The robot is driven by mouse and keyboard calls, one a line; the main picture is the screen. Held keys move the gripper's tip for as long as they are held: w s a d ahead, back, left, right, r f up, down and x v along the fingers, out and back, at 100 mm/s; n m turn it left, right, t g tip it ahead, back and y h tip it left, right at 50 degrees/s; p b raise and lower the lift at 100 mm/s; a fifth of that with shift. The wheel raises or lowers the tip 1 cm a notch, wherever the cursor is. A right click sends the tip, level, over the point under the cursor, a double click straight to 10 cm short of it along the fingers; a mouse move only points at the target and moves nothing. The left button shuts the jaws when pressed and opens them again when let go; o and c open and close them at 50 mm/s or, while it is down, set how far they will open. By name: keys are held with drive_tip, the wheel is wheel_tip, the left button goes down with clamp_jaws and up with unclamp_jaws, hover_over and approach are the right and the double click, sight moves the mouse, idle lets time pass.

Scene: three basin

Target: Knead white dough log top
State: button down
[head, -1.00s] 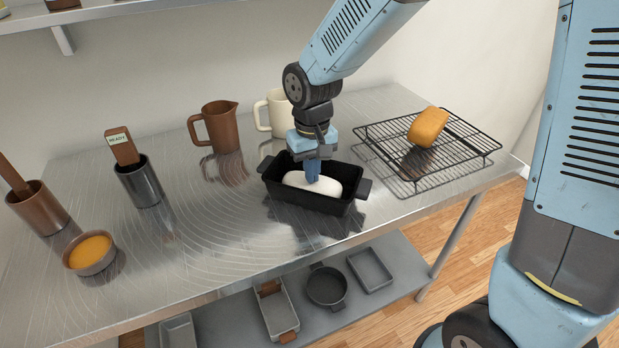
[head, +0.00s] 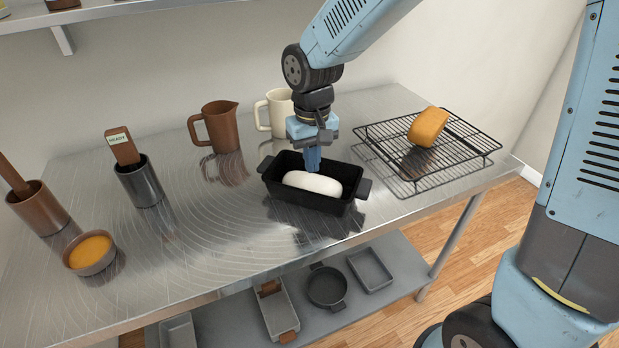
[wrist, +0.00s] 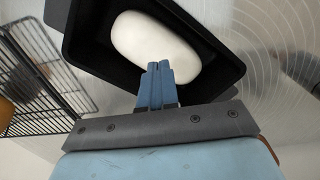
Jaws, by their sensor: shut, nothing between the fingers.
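The white dough log (head: 312,183) lies in a black loaf pan (head: 361,188) with side handles, on the steel table. My gripper (head: 313,170) is shut and empty, pointing down over the pan just behind the log's top. In the wrist view the dough log (wrist: 150,42) is smooth and rounded, and the blue fingertips (wrist: 159,66) overlap its near edge. I cannot tell whether the tips touch the dough. The pan (wrist: 100,62) surrounds the log on the visible sides.
A wire rack (head: 466,146) with a golden loaf (head: 428,126) stands right of the pan. A brown pitcher (head: 222,130) and a cream mug (head: 279,110) stand behind. A dark holder (head: 141,184), a brown pot (head: 40,209) and an orange-filled bowl (head: 92,255) are left. The table between is clear.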

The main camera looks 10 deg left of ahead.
sight(312, 182)
drive_tip(key=shift+f, duration=0.25)
drive_tip(key=shift+f, duration=0.35)
drive_tip(key=shift+f, duration=0.7)
drive_tip(key=shift+f, duration=0.35)
drive_tip(key=shift+f, duration=0.1)
idle(0.6)
drive_tip(key=shift+r, duration=1.55)
drive_tip(key=shift+r, duration=0.1)
drive_tip(key=shift+r, duration=2.9)
